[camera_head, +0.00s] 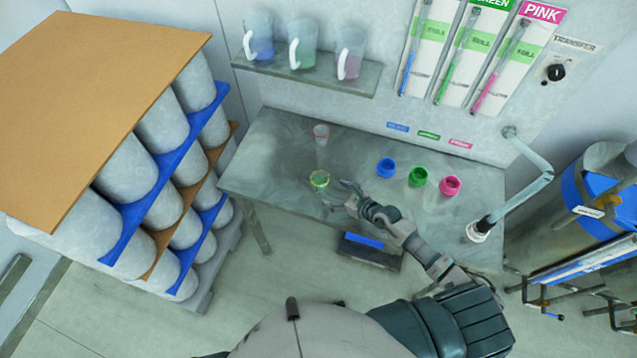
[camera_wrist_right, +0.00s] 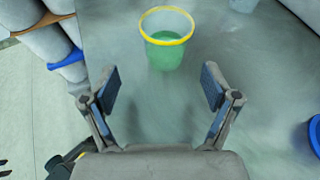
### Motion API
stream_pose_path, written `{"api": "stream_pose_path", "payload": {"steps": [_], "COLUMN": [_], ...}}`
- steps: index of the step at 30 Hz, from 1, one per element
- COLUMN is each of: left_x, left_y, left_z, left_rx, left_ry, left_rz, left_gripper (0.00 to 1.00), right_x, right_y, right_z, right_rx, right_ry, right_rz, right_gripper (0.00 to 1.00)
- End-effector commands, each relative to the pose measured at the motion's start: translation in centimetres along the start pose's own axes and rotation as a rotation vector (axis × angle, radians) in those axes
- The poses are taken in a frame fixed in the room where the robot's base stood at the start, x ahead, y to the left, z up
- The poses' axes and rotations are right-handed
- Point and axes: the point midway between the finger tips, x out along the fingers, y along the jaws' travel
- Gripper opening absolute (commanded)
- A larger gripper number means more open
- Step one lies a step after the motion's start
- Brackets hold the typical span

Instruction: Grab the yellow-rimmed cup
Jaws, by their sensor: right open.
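The yellow-rimmed cup (camera_head: 319,180) stands upright on the grey metal table (camera_head: 275,150), near its front edge left of the middle. It looks translucent green and shows in the right wrist view (camera_wrist_right: 166,40), ahead of my fingers and centred between them. My right gripper (camera_head: 343,194) is just right of the cup in the head view. In the wrist view my right gripper (camera_wrist_right: 160,88) is open and empty, with both fingers short of the cup. My left gripper is not in view.
A clear red-rimmed cup (camera_head: 321,134) stands behind the yellow-rimmed one. Blue (camera_head: 385,168), green (camera_head: 418,177) and pink (camera_head: 450,187) containers stand to the right. A shelf (camera_head: 330,82) with three jugs hangs behind. A drum stack (camera_head: 130,165) stands left.

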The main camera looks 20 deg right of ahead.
Motion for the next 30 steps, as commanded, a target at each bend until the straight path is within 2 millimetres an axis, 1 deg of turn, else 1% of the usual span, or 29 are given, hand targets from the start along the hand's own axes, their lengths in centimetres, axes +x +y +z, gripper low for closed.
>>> {"api": "stream_pose_path", "payload": {"steps": [1,3,8,12,16,19,25,26,27,29,30], "left_x": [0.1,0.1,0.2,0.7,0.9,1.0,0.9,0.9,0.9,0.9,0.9], "left_y": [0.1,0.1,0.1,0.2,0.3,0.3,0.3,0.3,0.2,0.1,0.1], "left_z": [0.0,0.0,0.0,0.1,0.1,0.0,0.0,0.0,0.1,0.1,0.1], "left_rx": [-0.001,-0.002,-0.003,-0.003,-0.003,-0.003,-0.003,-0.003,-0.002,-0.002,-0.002], "left_ry": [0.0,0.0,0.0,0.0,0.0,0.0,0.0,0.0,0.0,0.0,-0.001], "left_rz": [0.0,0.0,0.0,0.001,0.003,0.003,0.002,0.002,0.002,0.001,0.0], "left_gripper": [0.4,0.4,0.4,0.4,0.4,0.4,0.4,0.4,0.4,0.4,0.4], "right_x": [0.7,1.3,2.4,4.7,6.4,6.9,6.8,6.8,6.8,6.8,6.8], "right_y": [-0.1,-0.1,-0.3,-0.7,-0.6,-0.5,-0.5,-0.5,-0.6,-0.6,-0.6], "right_z": [-0.1,0.0,-0.2,-0.6,-0.6,-0.6,-0.6,-0.6,-0.6,-0.6,-0.6], "right_rx": [0.001,0.001,0.0,-0.001,0.001,0.0,0.0,0.0,0.0,0.0,0.0], "right_ry": [0.0,0.0,-0.002,-0.001,-0.002,0.0,0.0,0.0,0.0,0.0,0.0], "right_rz": [-0.001,-0.001,-0.001,-0.001,-0.001,-0.001,-0.001,0.0,0.0,0.0,0.0], "right_gripper": [0.87,0.87,0.87,0.87,0.87,0.87,0.87,0.8,0.7,0.55,0.45]}}
